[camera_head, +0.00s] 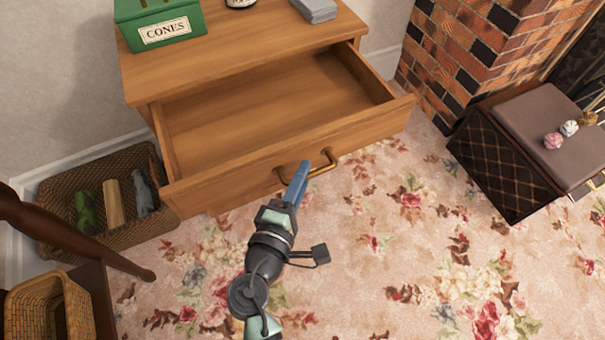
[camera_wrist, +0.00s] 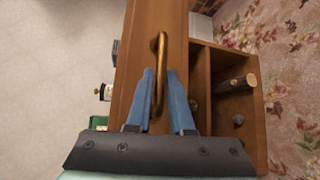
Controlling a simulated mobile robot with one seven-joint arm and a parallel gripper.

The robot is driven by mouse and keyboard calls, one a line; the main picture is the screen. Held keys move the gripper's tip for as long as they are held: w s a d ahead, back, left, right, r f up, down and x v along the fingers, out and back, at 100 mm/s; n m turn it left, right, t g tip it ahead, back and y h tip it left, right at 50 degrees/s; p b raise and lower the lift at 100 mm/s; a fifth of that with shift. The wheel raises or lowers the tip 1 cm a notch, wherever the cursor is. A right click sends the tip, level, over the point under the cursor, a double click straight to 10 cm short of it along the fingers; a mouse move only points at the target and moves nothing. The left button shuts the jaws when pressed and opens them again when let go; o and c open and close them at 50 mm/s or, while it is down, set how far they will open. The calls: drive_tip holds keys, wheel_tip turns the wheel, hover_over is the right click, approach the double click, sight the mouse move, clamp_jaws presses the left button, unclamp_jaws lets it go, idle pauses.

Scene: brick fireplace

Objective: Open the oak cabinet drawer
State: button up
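The oak cabinet (camera_head: 225,50) stands against the wall with its top drawer (camera_head: 250,115) pulled far out. The drawer is empty. Its brass bar handle (camera_head: 322,168) is on the drawer front and also shows in the wrist view (camera_wrist: 162,45). The exact contact is partly hidden.
A green cones box (camera_head: 162,25) and a grey block (camera_head: 315,8) sit on the cabinet top. A wicker basket (camera_head: 60,240) is on the floor at left. A dark ottoman (camera_head: 500,165) stands at right near the brick fireplace (camera_head: 470,40). The floral carpet (camera_head: 400,270) in front is clear.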

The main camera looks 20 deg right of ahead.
drive_tip(key=o, duration=0.3)
drive_tip(key=p+v, duration=0.3)
drive_tip(key=v, duration=1)
